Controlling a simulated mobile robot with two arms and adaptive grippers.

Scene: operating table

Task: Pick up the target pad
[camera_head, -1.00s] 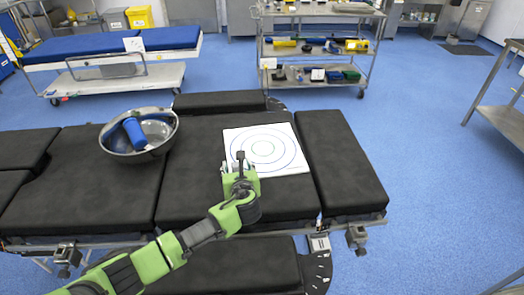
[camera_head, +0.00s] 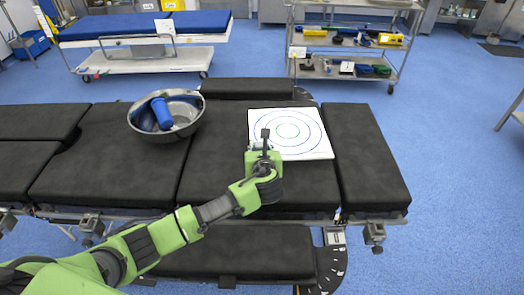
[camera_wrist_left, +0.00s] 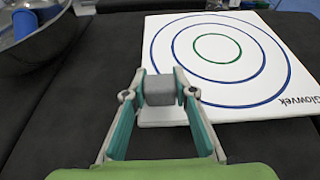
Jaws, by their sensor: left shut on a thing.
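The target pad (camera_head: 304,135) is a white square board with blue rings and a small green ring in its middle. It lies on the black operating table, right of centre in the head view. It also shows in the left wrist view (camera_wrist_left: 275,72). My left gripper (camera_head: 262,146) is at the pad's near left corner. In the left wrist view its fingers (camera_wrist_left: 159,93) are shut on that corner, with a grey block between the tips. Whether the pad is raised is hard to tell. My right gripper is in neither view.
A steel bowl (camera_head: 191,124) with a blue bottle (camera_head: 161,113) inside stands left of the pad on the operating table (camera_head: 110,165). Black cushion is bare between bowl and pad. A shelved trolley (camera_head: 352,78) and a blue-topped stretcher (camera_head: 110,27) stand behind.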

